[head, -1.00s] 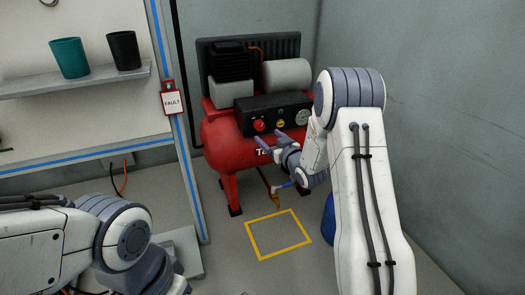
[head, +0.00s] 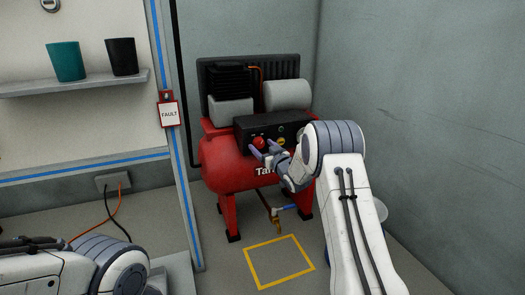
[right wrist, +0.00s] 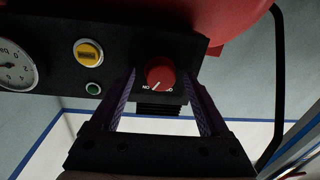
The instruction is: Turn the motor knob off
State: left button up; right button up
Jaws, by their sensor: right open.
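The red motor knob (head: 258,142) is on the dark control panel (head: 241,131) of the red compressor (head: 228,160). In the right wrist view the knob (right wrist: 160,70) shows upside down, with a white mark that appears to point to the "ON" side of its label. My right gripper (head: 264,149) is open in front of the knob. In the right wrist view its two fingers (right wrist: 162,84) stand on either side of the knob, with gaps to it. My left arm shows at the lower left of the head view, but its gripper is out of sight.
A yellow switch (right wrist: 88,53), a green button (right wrist: 93,88) and a gauge (right wrist: 14,68) share the panel. A yellow floor square (head: 279,262) lies in front of the compressor. A post with a FAULT tag (head: 169,113) stands left; a grey wall rises right.

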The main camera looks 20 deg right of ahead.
grip_shut()
dwell(0.4)
jog(key=n, duration=0.5)
jog(key=shift+n, duration=1.5)
jog(key=shift+a+r+n+g+h+b, duration=0.1)
jog(key=shift+n+g+h+b, duration=0.3)
jog(key=shift+n, duration=1.2)
